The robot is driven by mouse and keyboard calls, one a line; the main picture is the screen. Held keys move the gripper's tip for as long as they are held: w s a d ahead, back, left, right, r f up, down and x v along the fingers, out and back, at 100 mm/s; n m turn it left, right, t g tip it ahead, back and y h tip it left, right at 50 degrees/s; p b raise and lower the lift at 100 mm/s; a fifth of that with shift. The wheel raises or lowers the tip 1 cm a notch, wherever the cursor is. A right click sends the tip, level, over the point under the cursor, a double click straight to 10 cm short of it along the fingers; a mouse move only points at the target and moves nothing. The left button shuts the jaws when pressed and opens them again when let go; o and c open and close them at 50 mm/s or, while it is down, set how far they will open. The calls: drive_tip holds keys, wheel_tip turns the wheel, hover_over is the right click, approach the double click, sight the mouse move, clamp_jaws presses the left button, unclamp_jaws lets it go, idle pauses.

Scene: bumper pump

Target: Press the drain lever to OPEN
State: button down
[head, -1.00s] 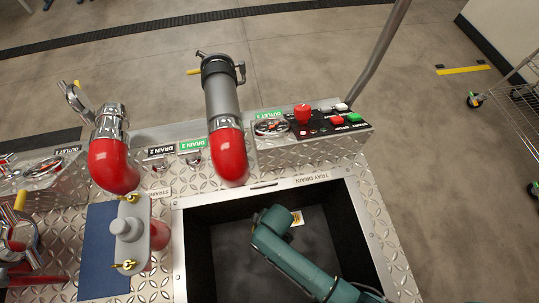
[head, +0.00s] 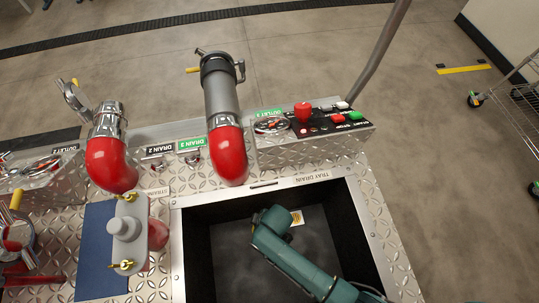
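Two small chrome drain levers show at the back of the diamond-plate deck, in front of their labels. One (head: 156,165) is by the black-and-white drain label (head: 160,149); the other (head: 192,158) is by the green drain label (head: 192,145). I cannot read an OPEN mark or tell either lever's exact position. A "TRAY DRAIN" label (head: 312,176) is on the tray's back rim, with a dark slot left of it. My teal arm reaches over the dark tray from the lower right. My gripper is not visible.
Red-ended outlet pipes (head: 228,155) (head: 112,165) rise beside the levers. A grey capped strainer (head: 126,230) stands on the left deck. A control panel (head: 315,125) with a red knob and buttons is at back right. The recessed tray (head: 360,230) has dark walls.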

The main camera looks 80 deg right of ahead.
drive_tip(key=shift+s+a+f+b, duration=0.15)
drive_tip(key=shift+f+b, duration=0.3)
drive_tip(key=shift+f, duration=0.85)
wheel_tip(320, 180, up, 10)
drive_tip(key=p, duration=1)
drive_tip(key=shift+p, duration=0.3)
